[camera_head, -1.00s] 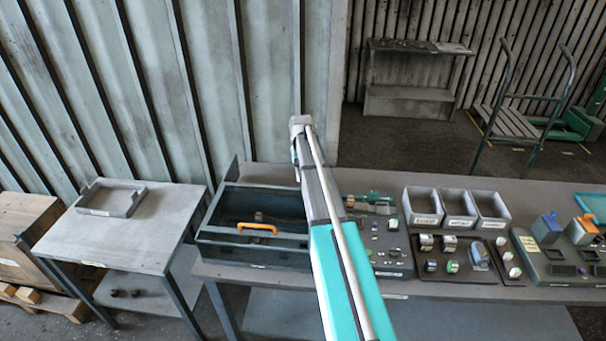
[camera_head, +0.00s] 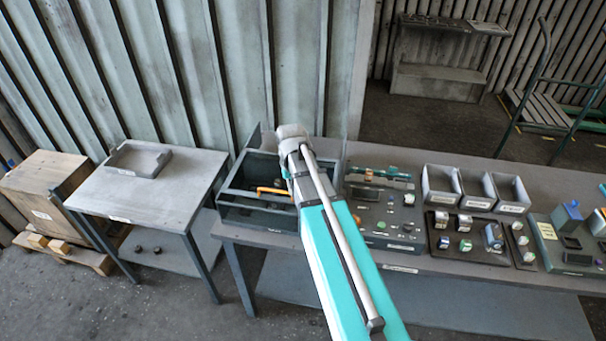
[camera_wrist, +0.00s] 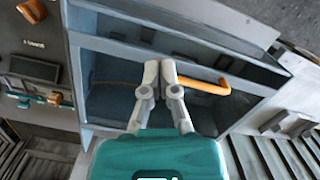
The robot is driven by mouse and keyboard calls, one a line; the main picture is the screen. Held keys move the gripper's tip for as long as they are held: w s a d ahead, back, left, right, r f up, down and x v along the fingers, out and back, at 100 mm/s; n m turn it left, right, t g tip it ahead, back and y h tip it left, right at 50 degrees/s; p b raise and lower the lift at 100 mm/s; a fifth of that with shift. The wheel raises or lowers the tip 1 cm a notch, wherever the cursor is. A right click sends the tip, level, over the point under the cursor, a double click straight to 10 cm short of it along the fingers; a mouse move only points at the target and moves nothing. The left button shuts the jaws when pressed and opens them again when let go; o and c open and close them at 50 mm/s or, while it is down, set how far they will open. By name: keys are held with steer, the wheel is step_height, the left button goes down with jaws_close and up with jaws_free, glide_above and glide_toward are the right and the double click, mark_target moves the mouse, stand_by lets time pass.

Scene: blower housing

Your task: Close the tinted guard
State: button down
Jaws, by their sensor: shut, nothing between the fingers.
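The blower housing (camera_head: 257,219) is a dark grey-blue open-looking box on the bench, partly hidden by my arm in the head view. An orange handle (camera_head: 270,190) sits on a bar across it, and the handle also shows in the wrist view (camera_wrist: 208,87). The tinted guard is see-through and hard to make out; its exact angle cannot be told. My gripper (camera_wrist: 160,65) has its two fingers together and empty, over the housing beside the handle's left end in the wrist view. Whether it touches the handle cannot be told. The fingers are hidden in the head view.
Right of the housing are a panel of small parts (camera_head: 380,222), grey bins (camera_head: 480,188) and a dark board with knobs (camera_head: 462,243). A side table (camera_head: 140,190) with a grey tray (camera_head: 138,160) stands left. A wooden crate (camera_head: 42,185) is farther left.

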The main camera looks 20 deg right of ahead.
steer(key=s+a+f+n+t+b, duration=0.1)
steer(key=s+a+f+n+b, duration=0.1)
steer(key=s+a+f+b, duration=0.6)
steer(key=shift+s+f+n+b, duration=0.3)
steer(key=shift+s+f+b, duration=0.15)
steer(key=shift+s, duration=0.8)
